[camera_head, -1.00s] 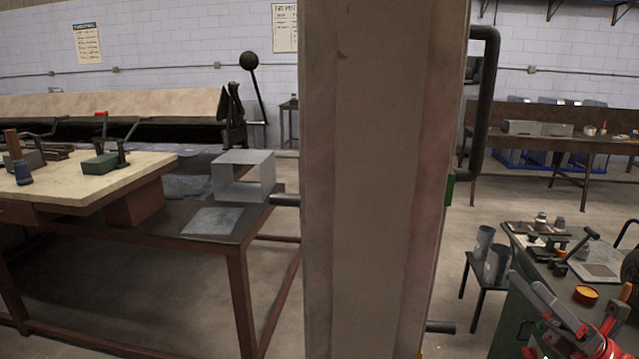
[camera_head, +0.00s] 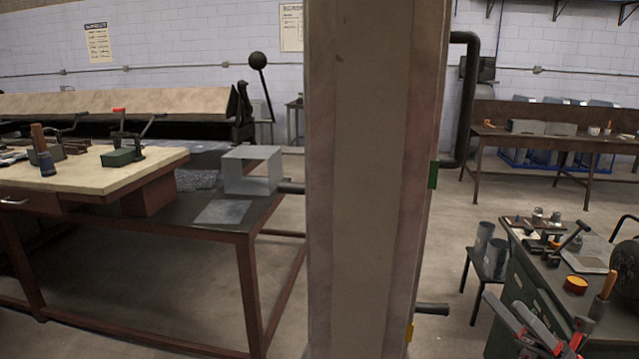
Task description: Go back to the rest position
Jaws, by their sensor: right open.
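My right gripper (camera_head: 512,312) shows at the bottom right edge, with red and grey fingers that are apart and nothing seen between them. It is in front of the green workbench (camera_head: 519,268), and its lower part is cut off by the frame. I cannot tell whether it touches the bench. My left gripper is not in view.
A wide upright column (camera_head: 365,180) blocks the middle. On the left, a table (camera_head: 210,236) bears an open sheet-metal duct (camera_head: 237,186) and a flat sheet (camera_head: 222,212). A small stand (camera_head: 484,266) with grey cylinders stands beside the bench. Floor shows between column and stand.

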